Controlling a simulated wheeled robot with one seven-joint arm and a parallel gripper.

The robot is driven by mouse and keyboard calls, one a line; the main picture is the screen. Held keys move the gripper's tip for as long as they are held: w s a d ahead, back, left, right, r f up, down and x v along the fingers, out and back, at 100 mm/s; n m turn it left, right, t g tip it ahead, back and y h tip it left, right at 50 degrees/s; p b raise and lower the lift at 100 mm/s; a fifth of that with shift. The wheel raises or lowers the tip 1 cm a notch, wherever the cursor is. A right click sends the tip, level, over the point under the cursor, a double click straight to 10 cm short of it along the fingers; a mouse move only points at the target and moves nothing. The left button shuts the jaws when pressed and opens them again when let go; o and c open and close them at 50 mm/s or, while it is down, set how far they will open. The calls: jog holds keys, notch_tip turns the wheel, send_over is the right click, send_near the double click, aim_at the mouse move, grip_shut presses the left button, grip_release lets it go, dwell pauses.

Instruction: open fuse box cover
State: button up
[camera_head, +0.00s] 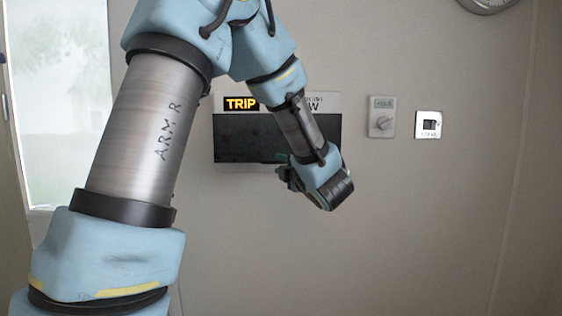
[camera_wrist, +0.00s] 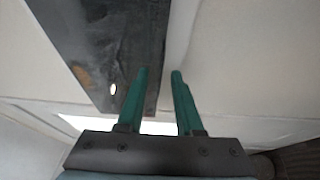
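The fuse box (camera_head: 240,138) is on the wall, with a dark cover below a pale strip that reads TRIP. My arm hides part of its right side. In the wrist view the dark cover (camera_wrist: 110,45) runs from the top down to the left finger. My gripper (camera_wrist: 160,72) shows two green fingers with a gap between them. The left finger overlaps the edge of the cover in the picture, and the right finger is over the pale wall. I cannot tell whether the left finger touches the cover. In the head view my gripper (camera_head: 283,170) is at the cover's lower edge, mostly hidden by my wrist.
A grey panel with a knob (camera_head: 381,118) and a small white wall plate (camera_head: 429,124) are to the right of the fuse box. A clock (camera_head: 487,4) is at the top right. A bright window (camera_head: 62,90) is at the left. The wall below the box is bare.

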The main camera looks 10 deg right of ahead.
grip_shut()
dwell(0.3)
dwell(1.2)
